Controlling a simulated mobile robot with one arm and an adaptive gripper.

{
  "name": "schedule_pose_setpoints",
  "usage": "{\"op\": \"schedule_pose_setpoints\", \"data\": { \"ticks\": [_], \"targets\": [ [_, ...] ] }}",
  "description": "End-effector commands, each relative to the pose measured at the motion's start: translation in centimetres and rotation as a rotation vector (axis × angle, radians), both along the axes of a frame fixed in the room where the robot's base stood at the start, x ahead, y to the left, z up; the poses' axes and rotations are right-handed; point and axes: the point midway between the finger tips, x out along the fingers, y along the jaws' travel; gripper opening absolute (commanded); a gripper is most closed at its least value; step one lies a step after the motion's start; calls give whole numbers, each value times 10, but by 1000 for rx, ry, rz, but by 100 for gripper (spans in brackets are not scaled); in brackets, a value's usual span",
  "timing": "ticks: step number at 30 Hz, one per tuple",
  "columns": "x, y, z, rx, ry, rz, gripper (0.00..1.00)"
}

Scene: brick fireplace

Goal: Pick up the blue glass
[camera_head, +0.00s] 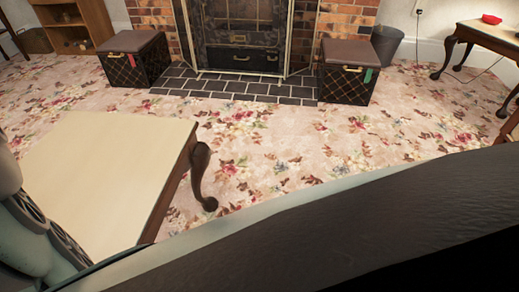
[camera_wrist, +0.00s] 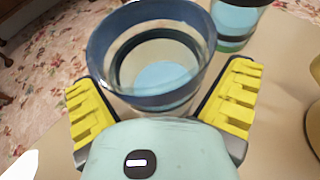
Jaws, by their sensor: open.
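A clear glass with a dark blue rim and a light blue base (camera_wrist: 140,93) stands upright on a cream surface in the wrist view. My gripper (camera_wrist: 160,82) is open, with one yellow-padded finger on each side of the glass's lower part. The glass is at the mouth of the gripper; I cannot tell whether a finger touches it. A second glass (camera_wrist: 237,22), light blue with a green base, stands behind the right finger, partly cut off by the frame. No glass shows in the head view.
A cream-topped table (camera_head: 110,165) with curved dark legs is at the left of the head view. A yellowish object (camera_wrist: 312,110) sits at the wrist view's right edge. Two dark boxes (camera_head: 133,68) (camera_head: 345,85) flank the fireplace (camera_head: 240,45). Floral carpet between is clear.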

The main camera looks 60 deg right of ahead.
Motion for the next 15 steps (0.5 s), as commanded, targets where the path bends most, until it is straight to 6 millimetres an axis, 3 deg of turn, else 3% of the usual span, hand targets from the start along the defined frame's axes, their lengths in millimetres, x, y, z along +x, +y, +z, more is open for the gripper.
{"op": "schedule_pose_setpoints", "data": {
  "ticks": [3,15],
  "targets": [
    [0,0,0,0,0,1,100],
    [0,0,0,0,0,0,58]
  ]
}}
